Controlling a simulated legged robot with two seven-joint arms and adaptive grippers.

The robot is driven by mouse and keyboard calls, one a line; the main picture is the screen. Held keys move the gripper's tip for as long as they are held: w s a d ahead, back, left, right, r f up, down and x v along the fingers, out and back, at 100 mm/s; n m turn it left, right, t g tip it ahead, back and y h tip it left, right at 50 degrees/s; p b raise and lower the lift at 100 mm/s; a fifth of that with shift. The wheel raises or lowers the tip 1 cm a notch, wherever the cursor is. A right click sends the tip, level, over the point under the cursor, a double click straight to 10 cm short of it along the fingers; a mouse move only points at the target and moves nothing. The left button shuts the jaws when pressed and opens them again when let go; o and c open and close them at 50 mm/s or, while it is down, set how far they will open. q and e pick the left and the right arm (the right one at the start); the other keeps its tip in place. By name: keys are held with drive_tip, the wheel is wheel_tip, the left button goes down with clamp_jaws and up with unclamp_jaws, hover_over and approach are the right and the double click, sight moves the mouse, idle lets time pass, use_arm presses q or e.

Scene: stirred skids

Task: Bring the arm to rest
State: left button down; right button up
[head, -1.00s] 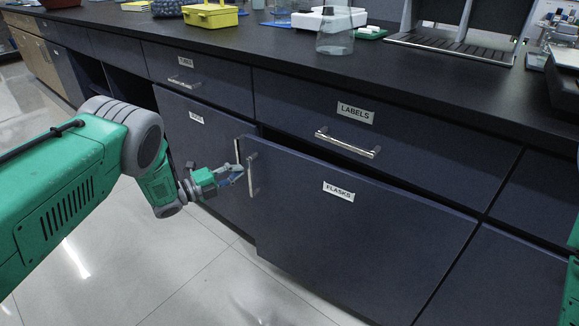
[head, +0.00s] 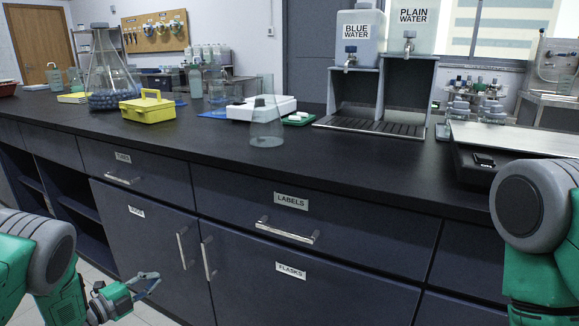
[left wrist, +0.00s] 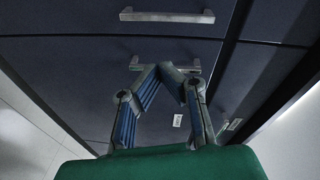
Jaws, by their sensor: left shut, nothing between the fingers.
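My left arm comes in at the lower left of the head view. Its left gripper (head: 150,284) is shut and empty, in front of the left cabinet door (head: 150,240) and left of the two upright door handles. In the left wrist view the fingertips (left wrist: 172,72) meet in front of dark cabinet fronts, with a bar handle (left wrist: 166,15) beyond. The door labelled FLASKS (head: 300,290) looks flush or nearly so. My right arm shows at the right edge; its gripper is out of view.
The black counter (head: 350,170) runs across. On it stand a yellow box (head: 148,109), a clear flask (head: 266,128), a large flask with blue contents (head: 108,80) and a rack with two water tanks (head: 362,45). The LABELS drawer handle (head: 287,230) juts out.

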use_arm(q)
drive_tip(key=s+d+f+n+g+y+p, duration=0.2)
drive_tip(key=s+d+n+g+y+p, duration=0.15)
drive_tip(key=s+n, duration=0.4)
drive_tip(key=s+d+f+n+g+y+p, duration=0.2)
drive_tip(key=s+d+n+g+y, duration=0.15)
drive_tip(key=s+n, duration=0.4)
drive_tip(key=s+d+r+n+g+p, duration=0.1)
drive_tip(key=s+r+n+g, duration=0.1)
drive_tip(key=s, duration=0.7)
drive_tip(key=s+d+r+n+g+y+p, duration=0.1)
drive_tip(key=s+d+r+n+g, duration=0.1)
drive_tip(key=s, duration=0.7)
drive_tip(key=s+d+r+n+g+p, duration=0.1)
drive_tip(key=s+d+r+g+p, duration=0.1)
drive_tip(key=s, duration=0.7)
drive_tip(key=shift+s+d+r+n+g, duration=0.2)
drive_tip(key=shift+s+n+g, duration=0.2)
drive_tip(key=shift+g, duration=0.2)
